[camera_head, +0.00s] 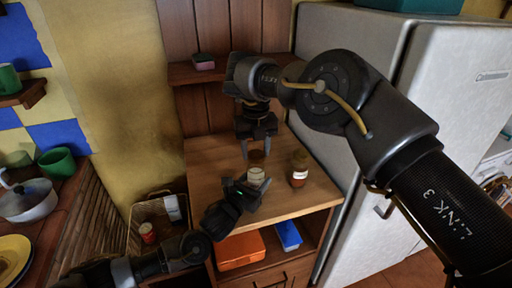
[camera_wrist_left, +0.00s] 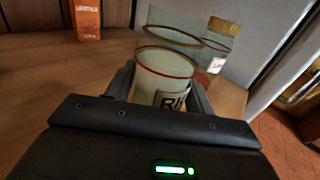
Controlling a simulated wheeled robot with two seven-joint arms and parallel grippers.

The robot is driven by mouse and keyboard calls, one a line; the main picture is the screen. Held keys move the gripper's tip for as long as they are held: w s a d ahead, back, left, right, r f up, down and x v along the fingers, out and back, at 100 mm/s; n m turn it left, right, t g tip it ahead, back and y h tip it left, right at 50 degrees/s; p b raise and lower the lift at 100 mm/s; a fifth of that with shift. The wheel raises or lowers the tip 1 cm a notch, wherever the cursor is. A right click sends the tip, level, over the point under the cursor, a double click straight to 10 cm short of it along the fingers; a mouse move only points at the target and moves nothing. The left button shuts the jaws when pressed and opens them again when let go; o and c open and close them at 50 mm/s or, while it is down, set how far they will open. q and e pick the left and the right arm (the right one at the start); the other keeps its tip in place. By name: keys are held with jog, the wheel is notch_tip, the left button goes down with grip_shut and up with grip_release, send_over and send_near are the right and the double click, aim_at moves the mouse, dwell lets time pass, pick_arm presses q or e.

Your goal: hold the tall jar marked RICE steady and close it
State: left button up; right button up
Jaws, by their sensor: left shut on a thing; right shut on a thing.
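The RICE jar (camera_head: 257,176) stands on the wooden counter, pale, with a light rim. In the left wrist view the jar (camera_wrist_left: 160,78) shows a red ring and part of a label reading "RI". My left gripper (camera_head: 254,186) is shut around its sides, a finger on each side.
An orange box marked LENTILS (camera_wrist_left: 87,18) shows in the left wrist view. Orange (camera_head: 240,250) and blue (camera_head: 288,235) containers sit on the shelf below. A fridge (camera_head: 437,95) borders the right.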

aim_at(256, 179)
jog(key=shift+f, duration=0.15)
jog(key=shift+f, duration=0.75)
jog(key=shift+f, duration=0.55)
dwell(0.4)
